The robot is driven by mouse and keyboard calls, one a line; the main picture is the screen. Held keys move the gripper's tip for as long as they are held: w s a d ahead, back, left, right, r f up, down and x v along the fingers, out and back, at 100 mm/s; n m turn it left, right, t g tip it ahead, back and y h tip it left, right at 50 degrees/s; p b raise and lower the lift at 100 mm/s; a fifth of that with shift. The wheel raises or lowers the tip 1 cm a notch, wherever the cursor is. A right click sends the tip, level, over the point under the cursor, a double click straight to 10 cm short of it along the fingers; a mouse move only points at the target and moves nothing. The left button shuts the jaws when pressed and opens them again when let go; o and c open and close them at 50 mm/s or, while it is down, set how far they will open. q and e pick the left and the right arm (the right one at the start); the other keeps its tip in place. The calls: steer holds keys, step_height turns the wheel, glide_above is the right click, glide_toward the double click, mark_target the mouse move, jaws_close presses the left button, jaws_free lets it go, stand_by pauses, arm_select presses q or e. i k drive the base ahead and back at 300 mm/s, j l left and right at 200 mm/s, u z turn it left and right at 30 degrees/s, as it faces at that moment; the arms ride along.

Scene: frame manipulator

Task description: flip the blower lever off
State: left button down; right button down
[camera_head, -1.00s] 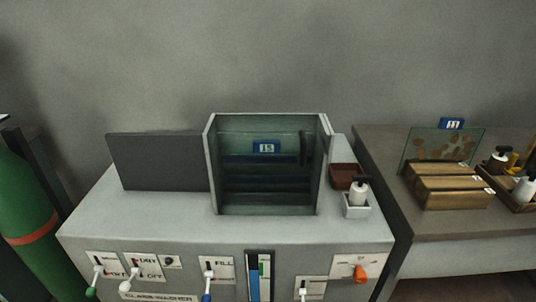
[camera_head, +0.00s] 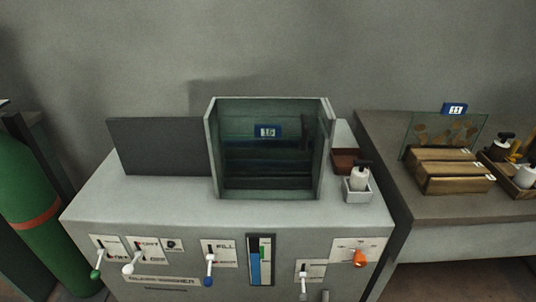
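The grey glass washer cabinet (camera_head: 150,210) fills the middle, with levers on its front panel. From left to right are a green-knobbed lever (camera_head: 97,268), a white lever (camera_head: 129,264) with an OFF label, a blue-knobbed lever (camera_head: 209,275) labelled FILL, a white lever (camera_head: 303,284) low right of the gauge, and an orange-knobbed lever (camera_head: 359,259). The knobs hang low, and the orange one points sideways and down. Most labels are too small to read, so I cannot tell which lever is the blower. Neither gripper is in view.
A glass-walled tank (camera_head: 212,150) and a dark upright panel (camera_head: 160,147) stand on the cabinet. A white bottle (camera_head: 359,180) sits in a holder at right. A blue and green gauge (camera_head: 260,268) is on the front. A side table (camera_head: 395,190) stands right, a green cylinder (camera_head: 30,190) left.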

mark_target(128, 269)
steer(key=u, duration=1.3)
